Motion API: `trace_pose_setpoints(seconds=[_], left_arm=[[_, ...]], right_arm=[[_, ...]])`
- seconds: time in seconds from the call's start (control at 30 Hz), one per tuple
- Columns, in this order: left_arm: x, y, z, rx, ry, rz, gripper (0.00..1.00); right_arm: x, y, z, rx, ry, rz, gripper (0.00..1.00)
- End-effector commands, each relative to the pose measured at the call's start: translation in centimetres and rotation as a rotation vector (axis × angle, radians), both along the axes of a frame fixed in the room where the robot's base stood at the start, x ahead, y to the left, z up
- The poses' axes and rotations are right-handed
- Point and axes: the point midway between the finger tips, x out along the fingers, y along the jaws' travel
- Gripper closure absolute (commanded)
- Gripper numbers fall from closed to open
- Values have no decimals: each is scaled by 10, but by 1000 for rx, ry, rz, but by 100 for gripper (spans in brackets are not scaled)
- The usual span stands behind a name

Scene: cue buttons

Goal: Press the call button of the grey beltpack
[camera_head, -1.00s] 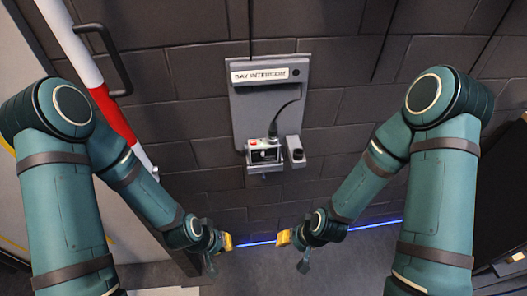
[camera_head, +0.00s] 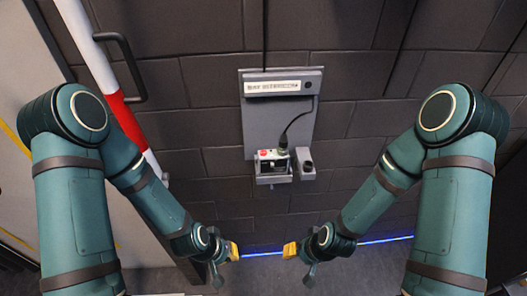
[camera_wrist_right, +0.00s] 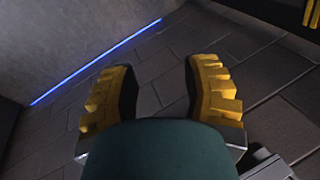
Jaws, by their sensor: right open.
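The grey beltpack (camera_head: 272,166) sits on the intercom panel (camera_head: 305,127) on the wall, in the middle of the head view. A red spot shows on its top left and a dark cable plugs into its top. Its call button is too small to make out for certain. My left gripper (camera_head: 235,251) hangs low, left of and below the beltpack; its jaw state is unclear. My right gripper (camera_head: 290,250) hangs low, right of and below the beltpack. In the right wrist view its yellow fingers (camera_wrist_right: 163,88) are apart with nothing between them.
A small grey holder (camera_head: 306,163) stands right beside the beltpack. A sign bar (camera_head: 278,84) tops the panel. A red and white pole (camera_head: 120,108) and a dark handle (camera_head: 128,70) are at the left. The space before the wall is clear.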

Motion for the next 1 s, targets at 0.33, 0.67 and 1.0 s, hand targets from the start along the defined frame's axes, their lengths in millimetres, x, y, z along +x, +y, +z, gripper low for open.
trace_pose_setpoints(seconds=[0.33,0.67,1.0], left_arm=[[0,0,0,0,0,0,100],[0,0,0,0,0,0,100],[0,0,0,0,0,0,100]], right_arm=[[0,0,0,0,0,0,100],[0,0,0,0,0,0,100],[0,0,0,0,0,0,100]])
